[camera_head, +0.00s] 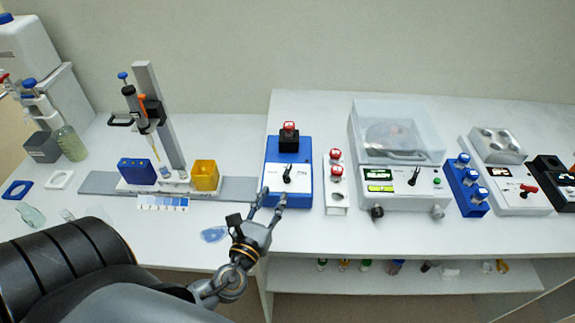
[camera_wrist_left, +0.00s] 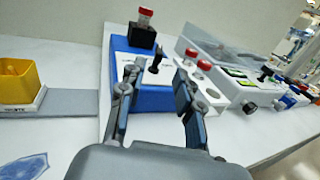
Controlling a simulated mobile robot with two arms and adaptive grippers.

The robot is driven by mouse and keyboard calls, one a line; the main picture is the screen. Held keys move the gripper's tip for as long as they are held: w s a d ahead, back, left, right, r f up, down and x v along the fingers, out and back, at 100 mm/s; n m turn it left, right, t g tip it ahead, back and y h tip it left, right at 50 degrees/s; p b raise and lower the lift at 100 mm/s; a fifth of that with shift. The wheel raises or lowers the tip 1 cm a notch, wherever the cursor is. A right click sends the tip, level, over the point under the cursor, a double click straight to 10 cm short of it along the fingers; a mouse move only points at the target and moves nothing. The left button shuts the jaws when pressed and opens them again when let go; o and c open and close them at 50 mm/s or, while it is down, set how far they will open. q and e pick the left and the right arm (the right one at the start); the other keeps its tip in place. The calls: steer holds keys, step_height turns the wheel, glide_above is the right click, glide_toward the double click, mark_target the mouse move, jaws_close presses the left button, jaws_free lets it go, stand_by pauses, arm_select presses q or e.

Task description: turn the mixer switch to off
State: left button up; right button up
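The mixer (camera_head: 274,202) is a blue box with a white top panel on the bench, and it also shows in the left wrist view (camera_wrist_left: 122,60). Its switch (camera_head: 287,174) is a black lever on the white panel, standing up between my fingers in the left wrist view (camera_wrist_left: 155,60). A red-capped tube (camera_head: 289,127) stands in the black holder behind the switch. My left gripper (camera_head: 272,196) is open at the front edge of the mixer. Its fingers (camera_wrist_left: 159,76) are apart with nothing between the tips, and the switch lies beyond them. My right gripper is not in view.
A white rack with red-capped tubes (camera_head: 336,192) stands close right of the mixer, then a clear-lidded device (camera_head: 400,187). Left are a yellow bin (camera_head: 205,175) and a pipette stand (camera_head: 160,115). A blue sheet-like piece (camera_head: 213,234) lies left of my gripper.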

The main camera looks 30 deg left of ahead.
mark_target(284, 177)
arm_select(q)
steer(key=p+x, duration=0.2)
steer(key=x, duration=0.7)
steer(key=shift+w+a, duration=0.1)
steer(key=shift+w, duration=0.25)
steer(key=shift+w+f, duration=0.1)
steer(key=shift+w, duration=0.25)
steer(key=shift+a, duration=0.1)
jaws_close()
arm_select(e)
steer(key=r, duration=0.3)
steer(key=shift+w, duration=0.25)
